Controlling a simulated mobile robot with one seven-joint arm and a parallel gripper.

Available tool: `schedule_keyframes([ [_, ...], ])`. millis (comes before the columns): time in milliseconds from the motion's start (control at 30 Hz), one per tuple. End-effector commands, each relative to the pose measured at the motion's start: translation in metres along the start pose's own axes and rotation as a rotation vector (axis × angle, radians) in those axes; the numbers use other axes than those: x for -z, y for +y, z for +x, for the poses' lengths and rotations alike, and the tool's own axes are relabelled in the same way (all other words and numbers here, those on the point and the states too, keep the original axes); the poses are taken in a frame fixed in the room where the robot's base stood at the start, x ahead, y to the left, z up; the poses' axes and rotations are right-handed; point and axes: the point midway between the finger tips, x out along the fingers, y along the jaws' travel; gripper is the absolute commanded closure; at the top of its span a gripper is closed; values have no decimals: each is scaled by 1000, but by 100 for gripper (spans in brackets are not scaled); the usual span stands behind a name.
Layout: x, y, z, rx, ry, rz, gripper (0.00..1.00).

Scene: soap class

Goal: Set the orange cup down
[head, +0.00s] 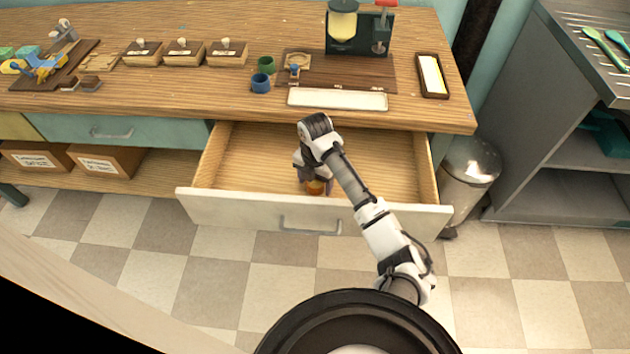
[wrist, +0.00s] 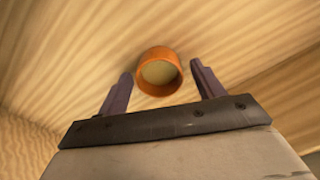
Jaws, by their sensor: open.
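The orange cup (head: 316,188) is inside the open drawer (head: 251,206), near its front wall. In the wrist view the orange cup (wrist: 159,72) shows its open top, with a pale inside, over the wooden drawer floor. My gripper (head: 314,180) reaches down into the drawer over the cup. In the wrist view my gripper (wrist: 161,85) has its two dark fingers spread wide, one to each side of the cup, with gaps between them and the cup. The gripper is open. In the head view the gripper partly hides the cup.
A blue cup (head: 260,83) and a green cup (head: 266,65) stand on the wooden table (head: 210,97) above the drawer. A white tray (head: 338,99) lies near the table's front edge. The drawer floor is bare to the left. A metal bin (head: 470,165) stands at right.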

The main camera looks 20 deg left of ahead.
Motion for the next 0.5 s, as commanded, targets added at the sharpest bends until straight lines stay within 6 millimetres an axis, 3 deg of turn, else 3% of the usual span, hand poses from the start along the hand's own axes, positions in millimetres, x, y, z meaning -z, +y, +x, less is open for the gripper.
schedule_keyframes([
  [233, -1, 1, -21, -3, -3, -1, 33],
  [500, -1, 0, -84, 0, -6, -1, 33],
])
